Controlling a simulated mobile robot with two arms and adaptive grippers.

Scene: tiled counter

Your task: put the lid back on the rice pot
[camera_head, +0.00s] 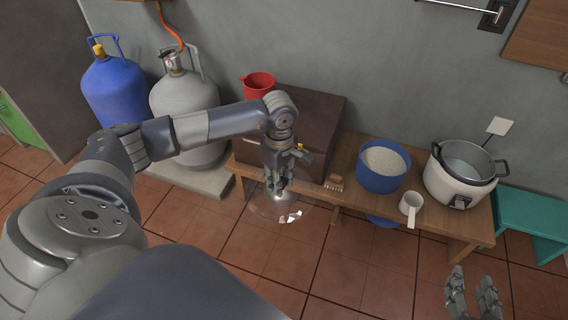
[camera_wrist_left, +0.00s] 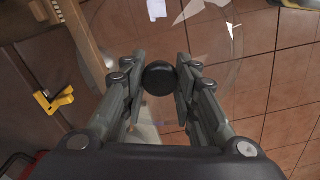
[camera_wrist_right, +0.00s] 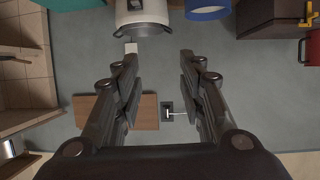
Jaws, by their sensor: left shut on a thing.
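The lid (camera_head: 262,209) is clear glass with a round black knob (camera_wrist_left: 159,78). My left gripper (camera_head: 279,189) is shut on the knob and holds the lid in front of the bench's left part, over the floor. My right gripper (camera_head: 472,282) is open and empty, in front of the bench's right end. The lid's far rim is hard to make out.
Gas cylinders (camera_head: 185,103) stand left. A teal stool (camera_head: 530,215) is right.

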